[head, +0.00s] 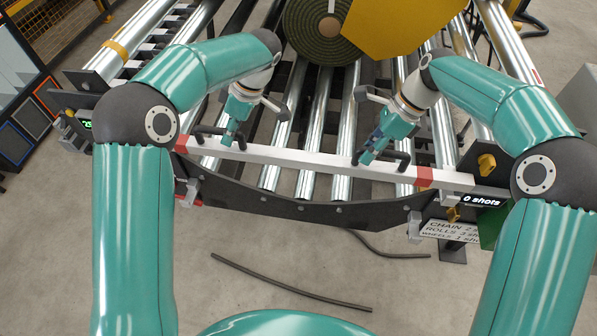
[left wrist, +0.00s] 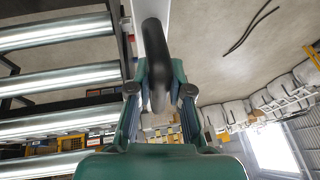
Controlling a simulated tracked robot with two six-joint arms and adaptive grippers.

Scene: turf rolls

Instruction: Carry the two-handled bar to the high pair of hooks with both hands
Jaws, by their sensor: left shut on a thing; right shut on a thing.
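The two-handled bar (head: 300,159) is a long white bar with red bands near its ends, seen in the head view across the front of the roller conveyor. It slopes slightly down to the right. My left gripper (head: 229,138) is shut on its dark left handle, which also shows between the fingers in the left wrist view (left wrist: 156,70). My right gripper (head: 366,157) is shut on the dark right handle (head: 403,161). Small pale brackets (head: 193,190) and (head: 414,228) show below the bar on the conveyor front. I cannot tell which, if any, are the high hooks.
The conveyor's steel rollers (head: 282,140) lie behind the bar, with a green turf roll (head: 318,45) at the back. A dark curved front rail (head: 310,212) runs below. Dark hoses (head: 290,287) lie on the concrete floor. A sign (head: 449,231) hangs at right.

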